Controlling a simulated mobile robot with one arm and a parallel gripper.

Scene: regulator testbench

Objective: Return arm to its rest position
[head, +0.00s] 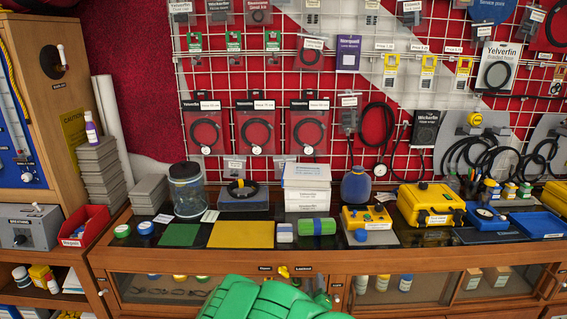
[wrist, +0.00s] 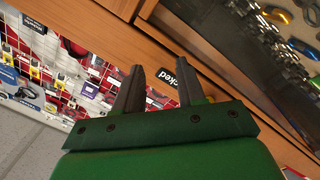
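My gripper (wrist: 110,60) shows in the wrist view with its two dark fingers apart and nothing visible between them. In the head view, my green arm covers the bottom middle, in front of the counter's glass-fronted case, and the fingers cannot be seen there. A yellow latch (head: 283,271) sits on the counter's front edge, just above my arm, between two small labels.
The wooden counter (head: 420,262) spans the view, with a green mat (head: 180,235), a yellow mat (head: 241,235), a glass jar (head: 187,192), white boxes (head: 307,185) and a yellow case (head: 430,203) on top. A cabinet with a red bin (head: 84,224) stands at left.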

